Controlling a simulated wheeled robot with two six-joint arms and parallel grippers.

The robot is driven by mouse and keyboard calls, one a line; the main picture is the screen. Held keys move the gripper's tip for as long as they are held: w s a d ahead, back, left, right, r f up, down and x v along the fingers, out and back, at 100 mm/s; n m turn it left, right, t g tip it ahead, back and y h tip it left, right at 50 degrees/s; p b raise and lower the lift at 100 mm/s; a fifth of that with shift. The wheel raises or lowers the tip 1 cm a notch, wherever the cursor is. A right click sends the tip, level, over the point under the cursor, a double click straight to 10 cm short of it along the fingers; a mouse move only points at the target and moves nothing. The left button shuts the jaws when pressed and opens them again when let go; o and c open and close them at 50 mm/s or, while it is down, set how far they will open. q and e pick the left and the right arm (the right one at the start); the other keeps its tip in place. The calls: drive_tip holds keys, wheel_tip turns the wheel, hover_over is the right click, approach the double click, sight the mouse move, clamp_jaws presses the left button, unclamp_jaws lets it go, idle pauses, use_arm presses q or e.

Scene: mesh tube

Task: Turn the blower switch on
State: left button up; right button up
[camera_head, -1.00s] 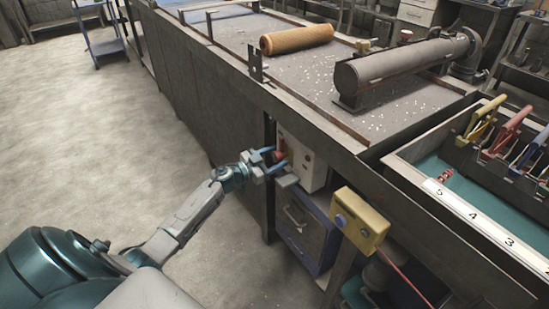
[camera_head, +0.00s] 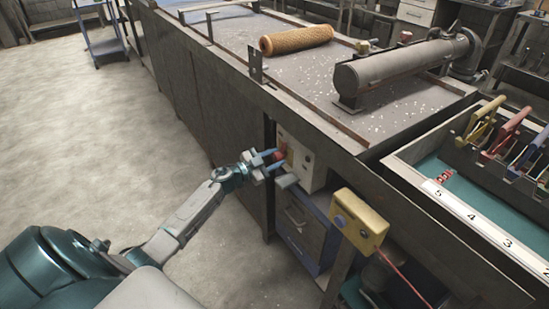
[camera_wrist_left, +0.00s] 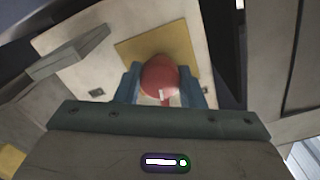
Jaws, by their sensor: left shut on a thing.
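The blower switch is a red knob (camera_wrist_left: 160,77) on a yellowish plate (camera_wrist_left: 184,50), set on a pale box (camera_head: 308,171) at the side of the workbench. My left gripper (camera_wrist_left: 162,88) has its two blue fingers on either side of the red knob and is shut on it. In the head view my left gripper (camera_head: 270,160) reaches the box from the left, and the red knob (camera_head: 279,155) shows between its fingers. The marks around the switch are too small to read. My right gripper is not in view.
The bench top (camera_head: 320,80) carries an orange mesh roll (camera_head: 297,40) and a grey cylinder (camera_head: 402,68).

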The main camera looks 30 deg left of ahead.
use_arm(q)
drive_tip(key=m, duration=0.2)
drive_tip(key=shift+m, duration=1.3)
drive_tip(key=shift+f+m, duration=0.1)
drive_tip(key=shift+m, duration=0.4)
drive_tip(key=shift+m+b, duration=0.35)
drive_tip(key=shift+m, duration=0.55)
drive_tip(key=m+b, duration=0.2)
drive_tip(key=m, duration=0.5)
drive_tip(key=shift+b, duration=0.35)
drive_tip(key=shift+m, duration=0.6)
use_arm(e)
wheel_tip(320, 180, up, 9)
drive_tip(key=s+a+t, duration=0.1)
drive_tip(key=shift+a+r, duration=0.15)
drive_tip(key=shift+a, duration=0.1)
use_arm(q)
drive_tip(key=o, duration=1)
